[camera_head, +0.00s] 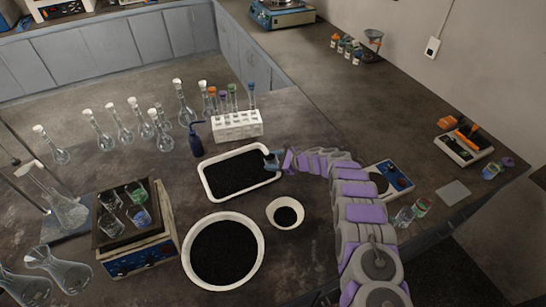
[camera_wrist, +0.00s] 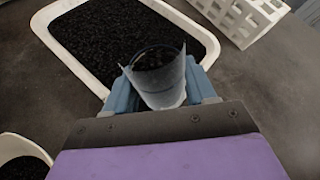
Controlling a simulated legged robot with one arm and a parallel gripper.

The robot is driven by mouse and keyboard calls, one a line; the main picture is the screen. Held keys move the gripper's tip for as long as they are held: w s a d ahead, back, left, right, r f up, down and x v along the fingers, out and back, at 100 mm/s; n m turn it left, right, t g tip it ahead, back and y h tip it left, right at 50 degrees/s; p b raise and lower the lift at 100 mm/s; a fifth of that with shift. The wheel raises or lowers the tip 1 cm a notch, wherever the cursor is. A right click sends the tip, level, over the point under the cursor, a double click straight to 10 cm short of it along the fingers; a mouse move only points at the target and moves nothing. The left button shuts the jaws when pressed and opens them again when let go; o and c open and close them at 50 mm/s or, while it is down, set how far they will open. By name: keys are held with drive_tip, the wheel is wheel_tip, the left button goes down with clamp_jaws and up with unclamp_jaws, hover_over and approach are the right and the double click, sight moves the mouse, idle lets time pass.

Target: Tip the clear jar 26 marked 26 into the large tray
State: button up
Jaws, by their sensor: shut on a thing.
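A clear jar (camera_wrist: 163,97) is held between the blue fingers of my gripper (camera_wrist: 160,86) in the wrist view. Its round mouth shows, with dark material in or behind it. I cannot read any mark on it. The large white rectangular tray (camera_wrist: 188,27) lies just beyond the jar and holds black granules. In the head view, my gripper (camera_head: 272,160) is at the right end of the tray (camera_head: 204,181), at its rim. The jar is too small to make out clearly there. How far the jar is tilted I cannot tell.
A white test tube rack (camera_head: 237,126) stands behind the tray, with a dark blue bottle (camera_head: 196,142) at its left. A round white basin (camera_head: 188,262) and a small white bowl (camera_head: 272,208), both with black granules, are in front. Several glass flasks stand at the left.

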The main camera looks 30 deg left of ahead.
drive_tip(key=shift+w+a+n+t+p, duration=0.3)
drive_tip(key=shift+n+t+p, duration=0.2)
drive_tip(key=shift+p, duration=0.25)
drive_tip(key=shift+n+t+h+p, duration=0.3)
drive_tip(key=shift+w+d+r+n+t+p, duration=0.15)
drive_tip(key=shift+w+d+n+t+p, duration=0.05)
drive_tip(key=shift+d+n+t+p, duration=0.2)
drive_tip(key=shift+w+d+r+n+t+p, duration=0.15)
drive_tip(key=shift+d+n+t+p, duration=0.15)
drive_tip(key=shift+n+t+p, duration=0.15)
drive_tip(key=f+b, duration=0.1)
drive_tip(key=b, duration=0.2)
drive_tip(key=shift+a+n+t+h, duration=0.3)
drive_tip(key=shift+n+t, duration=0.05)
drive_tip(key=shift+w+a+r+b, duration=0.1)
drive_tip(key=shift+a+b, duration=0.2)
drive_tip(key=shift+b, duration=0.8)
drive_tip(key=shift+d+t+b, duration=0.15)
drive_tip(key=shift+t+b, duration=0.15)
drive_tip(key=shift+b, duration=0.05)
drive_tip(key=shift+d+r+n+b, duration=0.15)
drive_tip(key=shift+d+n+b, duration=0.15)
drive_tip(key=shift+b, duration=1.25)
